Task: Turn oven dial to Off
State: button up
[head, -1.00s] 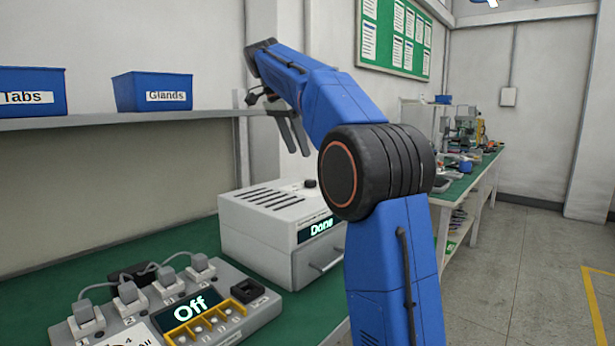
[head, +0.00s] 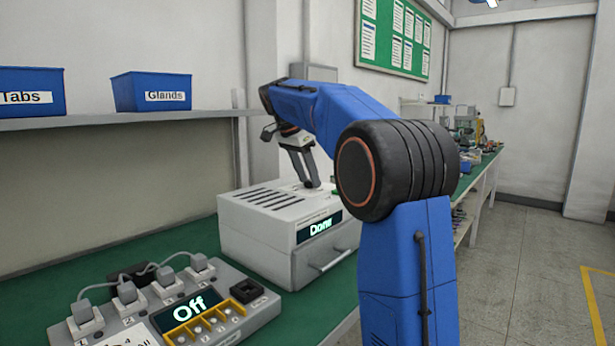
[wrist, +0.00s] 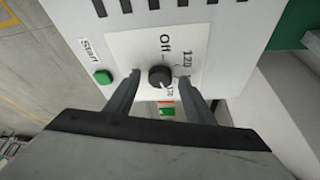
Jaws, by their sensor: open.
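The oven (head: 265,238) is a light grey box on the green bench, with slots on top and a front display reading "Done". Its black round dial (wrist: 160,76) shows in the wrist view on a white panel marked "Off", "120" and another number, partly legible. The dial's white mark appears to point toward the lower right, at that other number, away from "Off". My gripper (wrist: 158,80) is open, with one finger on each side of the dial; contact is not visible. In the head view my gripper (head: 308,185) is over the oven top and hides the dial.
A green Start button (wrist: 103,76) sits beside the dial, near the left finger. A power strip (head: 240,318) with plugs and an "Off" display stands left of the oven. A shelf (head: 110,121) with blue bins (head: 152,92) runs along the wall.

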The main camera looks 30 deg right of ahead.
jog(key=c, duration=1.1)
jog(key=shift+o, duration=0.2)
